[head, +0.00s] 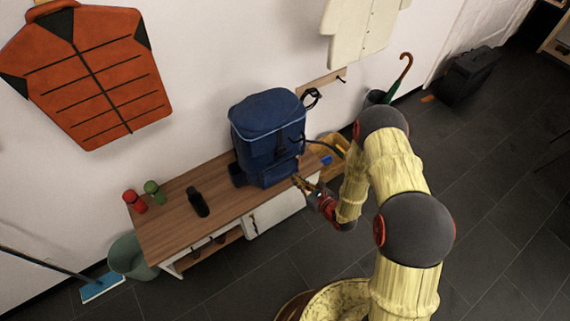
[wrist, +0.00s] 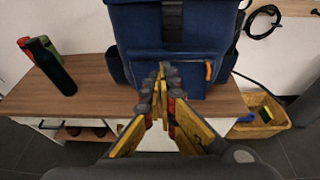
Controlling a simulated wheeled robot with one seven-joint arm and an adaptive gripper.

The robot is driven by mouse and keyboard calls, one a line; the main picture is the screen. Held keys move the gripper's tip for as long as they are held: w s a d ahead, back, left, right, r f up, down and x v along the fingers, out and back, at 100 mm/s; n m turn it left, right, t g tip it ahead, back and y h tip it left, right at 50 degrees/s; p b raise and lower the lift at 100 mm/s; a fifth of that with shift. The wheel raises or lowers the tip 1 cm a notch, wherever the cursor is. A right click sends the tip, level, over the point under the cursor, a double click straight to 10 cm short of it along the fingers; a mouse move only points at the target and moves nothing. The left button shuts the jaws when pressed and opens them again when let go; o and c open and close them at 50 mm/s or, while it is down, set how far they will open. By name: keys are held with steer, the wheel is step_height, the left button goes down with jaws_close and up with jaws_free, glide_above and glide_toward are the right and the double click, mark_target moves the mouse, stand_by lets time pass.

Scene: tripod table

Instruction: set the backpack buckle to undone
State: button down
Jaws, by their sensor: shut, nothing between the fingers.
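A blue backpack (head: 268,135) stands upright on the wooden bench. In the wrist view its blue front (wrist: 205,25) fills the top middle, with an orange zip pull on the lower pocket. A dark strap with the buckle (wrist: 172,12) runs down the front at the top edge of the wrist view; whether it is fastened cannot be told. My gripper (head: 298,183) is in front of the pack's lower pocket, below the buckle. In the wrist view my gripper (wrist: 160,72) has its fingertips together, with nothing between them. The fingers hide part of the pocket.
The wooden bench (head: 225,205) holds a black bottle (head: 198,202), a red can (head: 134,201) and a green can (head: 154,191) to the left. A yellow crate (wrist: 264,118) stands right of the bench. Bare bench top lies between bottle and backpack.

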mark_target(282, 151)
steer(key=shift+w+d+r+t, duration=0.3)
steer(key=shift+w+d+t, duration=0.1)
steer(key=shift+w+d, duration=0.05)
steer(key=b+x, duration=0.1)
steer(key=x, duration=0.2)
steer(key=r+x, duration=0.1)
steer(key=x, duration=0.2)
steer(key=r+b+x, duration=0.1)
steer(key=x, duration=0.2)
steer(key=shift+w+a+b, duration=0.15)
steer(key=shift+w+b, duration=0.2)
steer(key=shift+w, duration=0.1)
steer(key=shift+r, duration=0.7)
